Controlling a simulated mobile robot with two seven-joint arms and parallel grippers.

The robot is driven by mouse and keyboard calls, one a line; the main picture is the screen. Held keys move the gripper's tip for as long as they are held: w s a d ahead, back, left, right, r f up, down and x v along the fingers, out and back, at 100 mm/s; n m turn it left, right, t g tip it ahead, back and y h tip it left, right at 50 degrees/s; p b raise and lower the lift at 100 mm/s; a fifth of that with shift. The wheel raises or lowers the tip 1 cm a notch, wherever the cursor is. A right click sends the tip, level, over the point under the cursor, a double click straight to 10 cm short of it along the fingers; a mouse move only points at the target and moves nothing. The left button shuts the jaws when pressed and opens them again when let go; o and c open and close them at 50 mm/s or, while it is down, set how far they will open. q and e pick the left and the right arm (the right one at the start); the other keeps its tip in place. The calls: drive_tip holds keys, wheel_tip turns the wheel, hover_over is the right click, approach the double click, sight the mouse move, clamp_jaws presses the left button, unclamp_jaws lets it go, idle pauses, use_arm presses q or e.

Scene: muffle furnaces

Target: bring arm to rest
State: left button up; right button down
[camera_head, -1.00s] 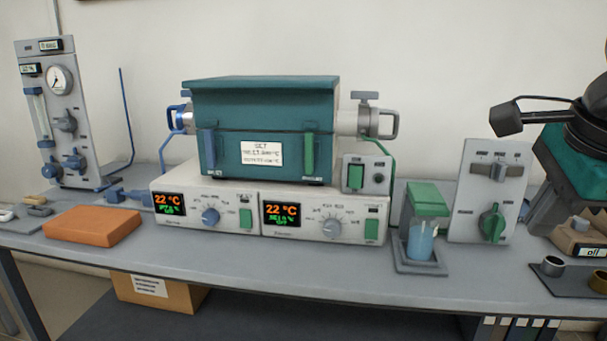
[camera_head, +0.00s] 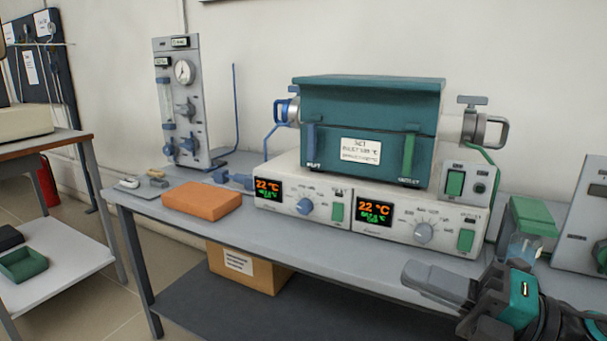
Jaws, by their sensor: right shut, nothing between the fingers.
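My right gripper (camera_head: 420,277) comes in from the lower right. Its grey fingers are shut and empty, pointing left, in front of the right part of the bench in the picture. It appears clear of the furnace control units, though its exact distance from the bench edge cannot be told. The teal tube furnace (camera_head: 370,105) sits on two white control units (camera_head: 295,215), whose displays both read 22 °C. My left gripper is not in view.
My right arm partly covers the beaker stand with a green top (camera_head: 533,215). An orange block (camera_head: 202,200) and a gas panel (camera_head: 180,110) stand left on the grey bench (camera_head: 290,250). A cardboard box (camera_head: 250,265) is below.

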wheel_tip(320, 180, down, 17)
drive_tip(key=w+d+m+t+h, duration=0.25)
drive_tip(key=m+t+h, duration=0.65)
drive_tip(key=m, duration=1.3)
drive_tip(key=s+a+f+m+g+h, duration=0.25)
drive_tip(key=s+f+m+g, duration=0.2)
drive_tip(key=f, duration=0.25)
drive_tip(key=s+a+f+m+g+h, duration=0.1)
drive_tip(key=s+f+m+g+h, duration=0.3)
drive_tip(key=f, duration=0.3)
use_arm(q)
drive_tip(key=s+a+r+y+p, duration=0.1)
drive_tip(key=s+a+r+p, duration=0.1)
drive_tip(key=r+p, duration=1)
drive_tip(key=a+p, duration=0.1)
drive_tip(key=p, duration=0.4)
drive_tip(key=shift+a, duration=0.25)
use_arm(e)
drive_tip(key=s+d+r, duration=0.3)
drive_tip(key=r, duration=0.8)
drive_tip(key=shift+r+t, duration=0.15)
drive_tip(key=shift+t, duration=0.2)
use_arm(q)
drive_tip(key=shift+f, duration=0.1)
use_arm(e)
drive_tip(key=shift+m, duration=0.25)
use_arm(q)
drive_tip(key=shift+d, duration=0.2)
